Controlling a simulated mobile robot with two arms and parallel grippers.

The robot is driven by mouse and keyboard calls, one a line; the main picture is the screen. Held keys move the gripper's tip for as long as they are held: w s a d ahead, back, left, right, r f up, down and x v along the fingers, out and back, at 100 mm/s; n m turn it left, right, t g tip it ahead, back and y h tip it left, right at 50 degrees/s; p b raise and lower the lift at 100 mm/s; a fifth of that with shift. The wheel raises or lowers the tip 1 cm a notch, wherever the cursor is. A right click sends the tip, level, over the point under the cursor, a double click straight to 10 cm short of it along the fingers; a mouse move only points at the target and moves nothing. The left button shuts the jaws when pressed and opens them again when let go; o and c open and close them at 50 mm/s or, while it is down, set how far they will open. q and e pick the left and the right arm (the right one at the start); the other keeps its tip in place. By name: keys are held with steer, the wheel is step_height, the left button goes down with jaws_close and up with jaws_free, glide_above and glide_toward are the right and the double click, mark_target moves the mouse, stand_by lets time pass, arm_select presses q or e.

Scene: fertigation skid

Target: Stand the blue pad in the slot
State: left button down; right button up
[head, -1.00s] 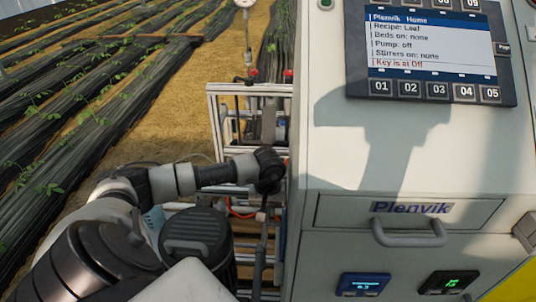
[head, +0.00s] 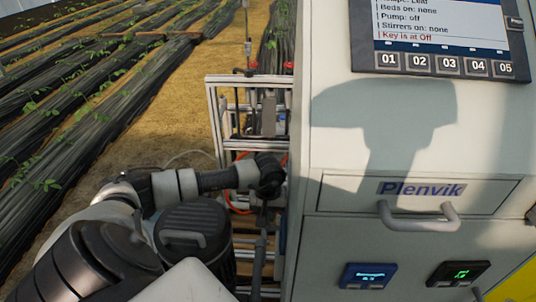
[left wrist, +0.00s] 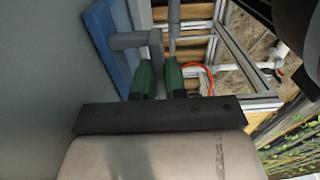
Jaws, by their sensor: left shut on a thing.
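The blue pad (left wrist: 108,45) is in the upper left of the left wrist view, standing on edge close beside the grey cabinet wall. A grey bar-like handle (left wrist: 130,41) runs from it and bends down between my fingers. My left gripper (left wrist: 159,78) has its two green fingers shut on this handle. In the head view my left gripper (head: 266,208) is low beside the cabinet's left side, its fingertips hard to make out. A narrow blue strip, probably the pad's edge (head: 283,230), shows there. I cannot make out the slot. My right gripper is not in view.
The cabinet (head: 330,150), with a handled drawer (head: 420,202) and a control panel (head: 445,40), fills the right side. A metal frame with pipes (head: 215,110) stands behind and beside my left gripper. Planted beds (head: 60,130) lie left, with open ground (head: 180,110) between.

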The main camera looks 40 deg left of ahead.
arm_select(q)
steer(key=shift+f+b, duration=2.8)
steer(key=shift+f, duration=0.35)
steer(key=c, duration=1.1)
jaws_free()
step_height(320, 180, up, 11)
steer(key=shift+f, duration=0.1)
steer(key=shift+f, duration=0.1)
